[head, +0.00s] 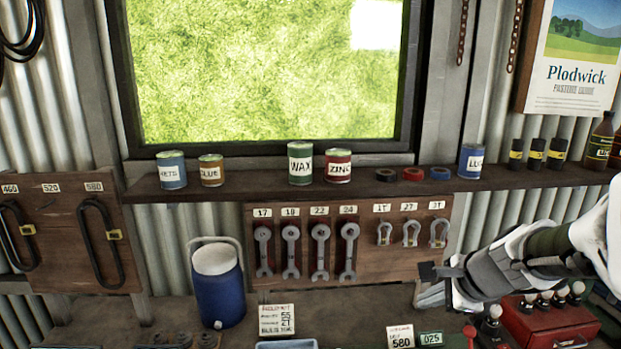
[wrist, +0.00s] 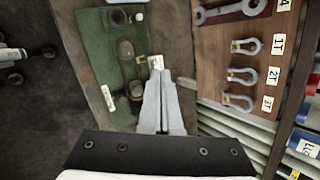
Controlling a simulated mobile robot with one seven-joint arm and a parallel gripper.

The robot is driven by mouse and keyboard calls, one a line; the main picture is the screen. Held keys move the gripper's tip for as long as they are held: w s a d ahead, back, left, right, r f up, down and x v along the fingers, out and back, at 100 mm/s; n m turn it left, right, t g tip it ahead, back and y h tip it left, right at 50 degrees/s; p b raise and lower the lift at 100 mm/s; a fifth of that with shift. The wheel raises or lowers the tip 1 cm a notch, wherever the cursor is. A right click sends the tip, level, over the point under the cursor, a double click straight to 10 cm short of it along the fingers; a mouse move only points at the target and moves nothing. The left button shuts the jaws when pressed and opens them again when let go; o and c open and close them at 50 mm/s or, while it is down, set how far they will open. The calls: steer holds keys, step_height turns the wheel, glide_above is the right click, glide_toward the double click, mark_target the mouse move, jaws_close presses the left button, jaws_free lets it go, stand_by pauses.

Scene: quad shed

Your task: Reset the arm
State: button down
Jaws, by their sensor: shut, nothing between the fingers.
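My gripper (head: 428,271) is at the right of the head view, at the end of my arm, pointing left in front of the tool board. In the wrist view my gripper (wrist: 163,76) shows its two fingers together with nothing between them. The fingers are apart from the shackles (wrist: 242,76) hanging on the board, which lie to their right in that view. A green mat (wrist: 108,52) with dark metal parts lies beyond the fingertips.
The board (head: 365,264) holds several wrenches and shackles. A shelf (head: 250,182) above bears cans, tape rolls and bottles. A blue cooler (head: 218,285) stands on the bench. A red box (head: 548,325) sits below my arm. Bench space right of the cooler is partly clear.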

steer(key=s+a+r+n+h+b, duration=0.1)
steer(key=s+a+n, duration=0.2)
steer(key=s+n, duration=0.6)
steer(key=s+a+r+n+g+h+b, duration=0.1)
steer(key=s+a+n, duration=0.3)
steer(key=s+n, duration=0.5)
steer(key=shift+s+a+n+b, duration=0.15)
steer(key=shift+n+b, duration=0.15)
steer(key=shift+n, duration=0.4)
